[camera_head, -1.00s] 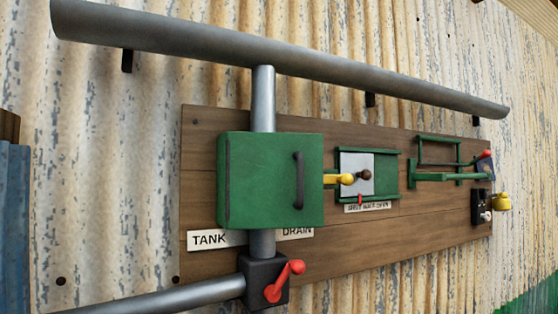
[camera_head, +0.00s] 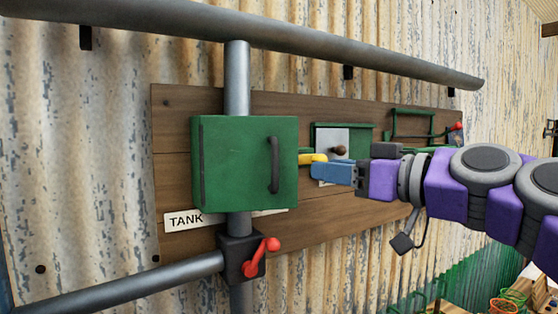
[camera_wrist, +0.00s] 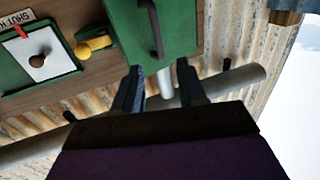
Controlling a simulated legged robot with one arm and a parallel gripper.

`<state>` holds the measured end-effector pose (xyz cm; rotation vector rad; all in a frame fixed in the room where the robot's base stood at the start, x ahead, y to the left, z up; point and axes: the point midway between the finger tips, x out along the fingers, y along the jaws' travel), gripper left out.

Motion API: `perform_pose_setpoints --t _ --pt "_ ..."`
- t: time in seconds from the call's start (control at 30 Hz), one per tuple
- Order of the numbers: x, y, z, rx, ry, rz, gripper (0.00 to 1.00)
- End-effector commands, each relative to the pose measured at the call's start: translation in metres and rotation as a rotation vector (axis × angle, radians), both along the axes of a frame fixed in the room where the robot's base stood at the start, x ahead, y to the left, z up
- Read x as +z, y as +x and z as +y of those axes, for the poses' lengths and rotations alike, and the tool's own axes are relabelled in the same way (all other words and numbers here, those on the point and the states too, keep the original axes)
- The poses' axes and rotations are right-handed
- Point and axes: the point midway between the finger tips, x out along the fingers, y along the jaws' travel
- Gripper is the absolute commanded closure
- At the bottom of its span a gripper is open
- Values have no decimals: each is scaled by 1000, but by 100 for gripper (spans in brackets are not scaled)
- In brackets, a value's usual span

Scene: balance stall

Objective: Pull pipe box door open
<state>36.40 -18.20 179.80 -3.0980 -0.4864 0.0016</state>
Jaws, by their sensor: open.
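The green pipe box (camera_head: 235,165) sits on the vertical pipe in the head view, its door shut. A dark vertical bar handle (camera_head: 274,165) stands on the right part of its front. The handle also shows in the wrist view (camera_wrist: 153,28), just beyond the fingers.
A grey pipe (camera_head: 240,35) runs across above the wooden board (camera_head: 175,130). A red valve lever (camera_head: 262,256) is below the box. A grey sliding plate with a dark knob (camera_head: 338,150) is behind my fingers. Crates and baskets (camera_head: 510,305) lie at lower right.

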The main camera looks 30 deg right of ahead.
Motion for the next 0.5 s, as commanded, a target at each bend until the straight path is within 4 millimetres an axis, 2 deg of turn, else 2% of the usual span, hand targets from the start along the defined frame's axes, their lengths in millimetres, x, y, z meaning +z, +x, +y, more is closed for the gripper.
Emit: perform_pose_setpoints --t 0.3,0.5 --pt "-1 62 20 2 1 6 59" --pt "-1 94 30 2 1 4 59"
